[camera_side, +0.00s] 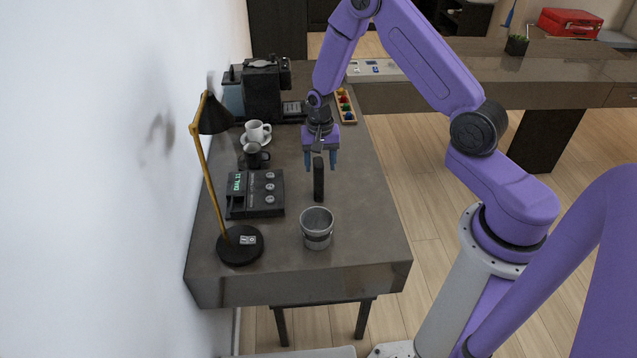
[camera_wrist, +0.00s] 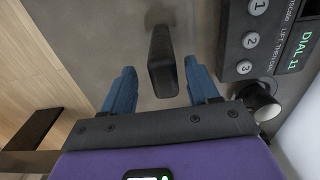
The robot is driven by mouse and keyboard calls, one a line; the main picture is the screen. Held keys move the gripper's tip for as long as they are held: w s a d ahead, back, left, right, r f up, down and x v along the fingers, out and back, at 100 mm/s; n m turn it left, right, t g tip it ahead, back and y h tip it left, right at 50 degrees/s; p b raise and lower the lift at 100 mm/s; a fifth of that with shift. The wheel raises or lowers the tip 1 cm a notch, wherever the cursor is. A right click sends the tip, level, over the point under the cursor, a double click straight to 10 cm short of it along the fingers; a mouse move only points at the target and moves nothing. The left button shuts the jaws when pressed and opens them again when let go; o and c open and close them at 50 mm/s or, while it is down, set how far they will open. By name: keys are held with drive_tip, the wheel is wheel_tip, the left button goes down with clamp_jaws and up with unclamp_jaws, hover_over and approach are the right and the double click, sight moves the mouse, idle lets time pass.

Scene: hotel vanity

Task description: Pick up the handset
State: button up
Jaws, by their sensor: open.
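The handset is a slim black bar (camera_side: 319,180). In the side view it appears directly below my gripper, and I cannot tell whether it stands upright or lies flat. In the wrist view the handset (camera_wrist: 162,62) lies ahead of and between the two blue fingers. My gripper (camera_side: 321,162) is open and empty, its fingers pointing down over the vanity. The gripper also shows in the wrist view (camera_wrist: 163,84). The black phone base (camera_side: 256,194), with a green "DIAL 11" display and round numbered buttons, sits left of the handset.
A metal bucket (camera_side: 317,228) stands in front of the handset. A desk lamp (camera_side: 240,245) is at the left edge. A dark mug (camera_side: 253,156), a white cup (camera_side: 256,131) and a coffee machine (camera_side: 264,90) stand behind. The counter right of the handset (camera_side: 365,200) is clear.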

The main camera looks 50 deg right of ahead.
sight(318, 175)
drive_tip(key=shift+w+a+f, duration=0.1)
drive_tip(key=shift+f, duration=1.15)
drive_tip(key=shift+w+a+f, duration=0.1)
drive_tip(key=shift+f, duration=1.15)
drive_tip(key=shift+c, duration=0.3)
clamp_jaws()
drive_tip(key=shift+r, duration=0.2)
